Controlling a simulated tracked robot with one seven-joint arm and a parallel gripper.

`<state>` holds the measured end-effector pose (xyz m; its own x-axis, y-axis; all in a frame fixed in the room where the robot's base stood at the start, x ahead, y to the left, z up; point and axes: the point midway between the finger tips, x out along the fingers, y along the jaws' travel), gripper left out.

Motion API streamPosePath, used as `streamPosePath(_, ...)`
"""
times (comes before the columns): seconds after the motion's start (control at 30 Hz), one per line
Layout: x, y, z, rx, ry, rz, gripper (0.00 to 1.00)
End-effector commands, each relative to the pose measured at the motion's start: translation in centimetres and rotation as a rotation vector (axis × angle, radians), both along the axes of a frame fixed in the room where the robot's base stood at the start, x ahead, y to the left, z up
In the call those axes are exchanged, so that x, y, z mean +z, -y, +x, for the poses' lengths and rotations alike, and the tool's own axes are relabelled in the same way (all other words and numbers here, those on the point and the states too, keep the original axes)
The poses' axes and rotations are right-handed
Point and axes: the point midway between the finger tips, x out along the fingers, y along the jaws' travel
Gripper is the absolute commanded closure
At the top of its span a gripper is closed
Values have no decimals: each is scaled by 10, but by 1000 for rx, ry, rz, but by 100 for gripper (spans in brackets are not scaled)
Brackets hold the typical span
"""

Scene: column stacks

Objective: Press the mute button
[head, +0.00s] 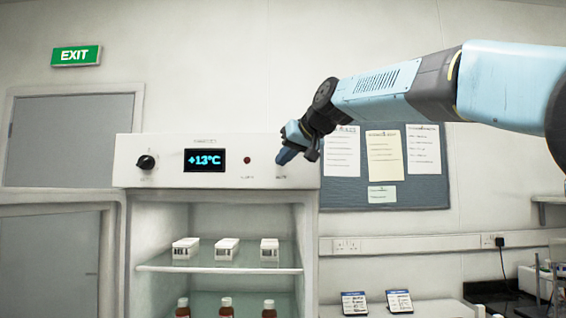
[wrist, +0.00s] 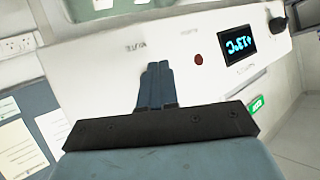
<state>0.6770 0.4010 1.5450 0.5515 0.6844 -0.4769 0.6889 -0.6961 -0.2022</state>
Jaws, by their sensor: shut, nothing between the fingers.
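The white control panel (head: 226,180) tops an open-fronted cabinet. A small label that appears to read MUTE (head: 281,177) is at its right end; it also shows upside down in the wrist view (wrist: 137,48). The mute button itself is not visible; my gripper covers the spot above that label in the head view. My gripper (head: 284,157) is shut and empty, its fingertips at the panel's right part. In the wrist view the closed fingers (wrist: 158,68) point at the panel beside the label. I cannot tell whether they touch it.
A red round lamp (head: 247,160), a display reading +13°C (head: 206,160) and a black knob (head: 146,162) lie left along the panel. Shelves below hold white boxes (head: 227,249) and brown bottles (head: 226,306). A notice board (head: 350,193) hangs behind to the right.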

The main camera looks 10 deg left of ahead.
Motion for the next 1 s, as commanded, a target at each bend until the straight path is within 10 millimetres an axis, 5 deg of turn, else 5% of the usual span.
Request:
streamPosePath(0.6,1,11,-45,0,1,1,100)
streamPosePath(1.0,0,11,-47,0,0,0,100)
